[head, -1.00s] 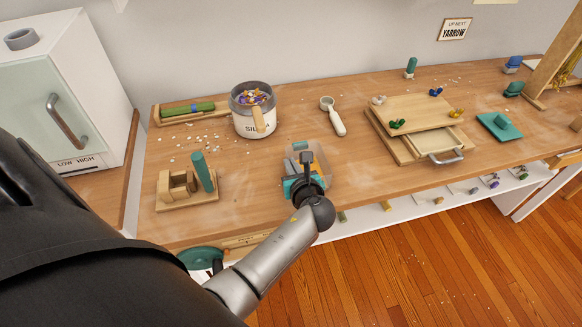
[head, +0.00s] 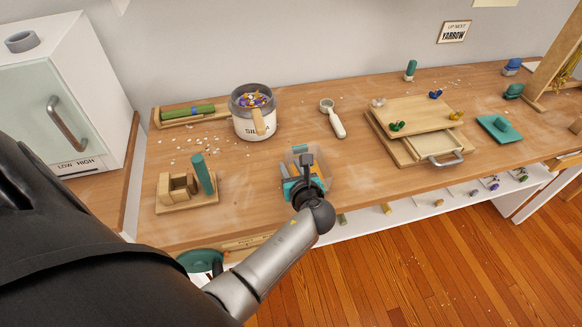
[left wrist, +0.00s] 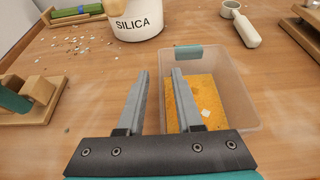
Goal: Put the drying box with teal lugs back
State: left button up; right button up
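The drying box is a clear open-topped box with teal lugs and an orange layer inside. It sits on the bench near the front edge, partly hidden by my left gripper in the head view (head: 323,166). The left wrist view shows its wall (left wrist: 240,95), and a teal lug (left wrist: 189,52) on its far side. My left gripper (head: 307,162) is open at the box. In the left wrist view its fingers (left wrist: 160,78) are well apart, near the box's left wall; whether they touch it I cannot tell. My right gripper is not in view.
A silica tub (head: 254,122) and a white scoop (head: 334,118) stand behind the box. A wooden press with a drawer (head: 415,125) is to the right. The white cabinet (head: 60,90) fills the far left.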

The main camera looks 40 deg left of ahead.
pick_arm(q)
jog(key=p+v, duration=0.3)
jog(key=v, duration=0.9)
jog(key=s+d+f+n+g+h, duration=0.1)
jog(key=s+d+f+n+h, duration=0.2)
jog(key=f, duration=0.6)
jog(key=s+f+n+g+h, duration=0.2)
jog(key=s+f+n, duration=0.1)
jog(key=s+f, duration=0.4)
jog(key=s+d+f+n+g+h, duration=0.1)
jog(key=s+d+f+n+h, duration=0.15)
jog(key=f, duration=0.75)
jog(key=s+a+f+n+g+h, duration=0.1)
jog(key=s+f+n+g, duration=0.1)
jog(key=s+f+n, duration=0.2)
jog(key=s+a+f+n+g+h, duration=0.1)
jog(key=s+f+n, duration=0.4)
jog(key=s+n, duration=0.6)
jog(key=s, duration=0.5)
jog(key=shift+s+a+g+h, duration=0.35)
jog(key=shift+s+a+g, duration=0.05)
jog(key=shift+f+b, duration=0.1)
jog(key=shift+b, duration=0.2)
notch_tip(320, 180, down, 4)
jog(key=b, duration=0.3)
jog(key=shift+b, duration=0.35)
